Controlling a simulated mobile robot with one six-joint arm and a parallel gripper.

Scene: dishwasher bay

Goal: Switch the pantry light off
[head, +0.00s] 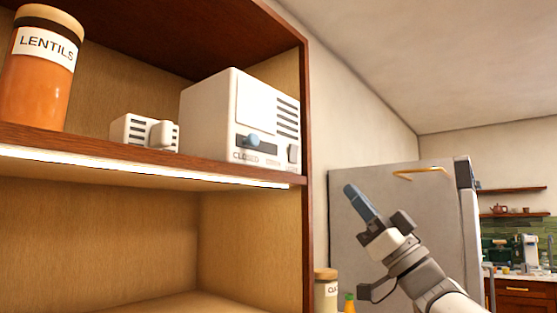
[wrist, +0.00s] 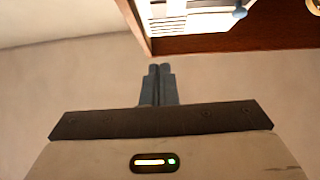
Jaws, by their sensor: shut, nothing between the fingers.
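A lit white light strip (head: 140,168) runs along the underside of the upper pantry shelf (head: 150,147). In the wrist view my gripper (wrist: 160,68) points toward the wall, with the blue knob (wrist: 240,13) at the upper right.
A lentils jar (head: 38,75) and a small white vented unit (head: 145,133) share the shelf. The wooden side edge (head: 306,120) stands between the shelf and my gripper. Another jar (head: 326,292) is below.

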